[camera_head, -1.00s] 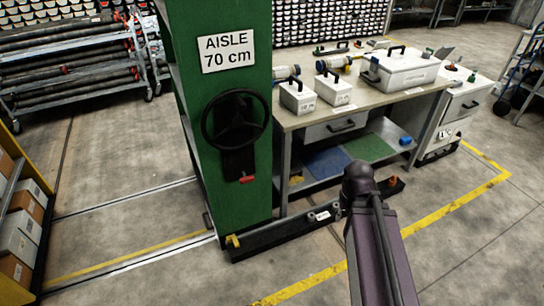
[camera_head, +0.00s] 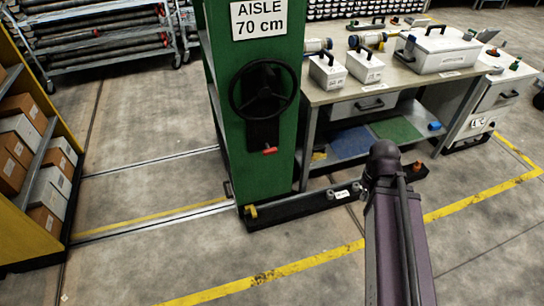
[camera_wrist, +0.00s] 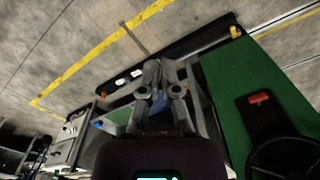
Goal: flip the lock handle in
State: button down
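The lock handle, a small red grip (camera_head: 269,150), sits on a black plate below the black handwheel (camera_head: 264,88) on the green cabinet end (camera_head: 226,130). In the wrist view the red grip (camera_wrist: 258,98) lies right of my gripper (camera_wrist: 161,66), with part of the wheel (camera_wrist: 285,158) below it. My gripper's grey fingers are close together at the tips and look shut and empty. It is apart from the handle. In the head view my dark arm is right of the cabinet and hides the gripper.
A workbench (camera_head: 330,97) with white cases stands right of the cabinet. A low black rail (camera_head: 310,203) runs along the floor at the cabinet's foot. A yellow shelf with boxes (camera_head: 62,195) is at the left. The floor in front of the cabinet is clear.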

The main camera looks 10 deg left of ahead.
aim_at(271, 154)
jog(key=w+a+f+m+t+y+b, duration=0.4)
jog(key=w+a+f+b, duration=0.5)
jog(key=a+b, duration=0.5)
jog(key=w+a+f+m+t+y+b, duration=0.4)
jog(key=w+a+f+m+t+b, duration=0.4)
jog(key=b, duration=2)
jog(key=w+a+f+t, duration=0.2)
jog(key=a+f+t, duration=0.1)
jog(key=a+f, duration=0.3)
jog(key=shift+w+f+y, duration=0.15)
jog(key=shift+f+y, duration=0.15)
jog(key=shift+y, duration=0.1)
jog(key=shift+w+a, duration=0.1)
jog(key=x, duration=1.3)
jog(key=shift+w+a+r, duration=0.15)
jog(key=shift+w+r, duration=0.1)
jog(key=shift+w, duration=0.15)
jog(key=shift+x, duration=2.3)
jog(key=shift+w+r, duration=0.1)
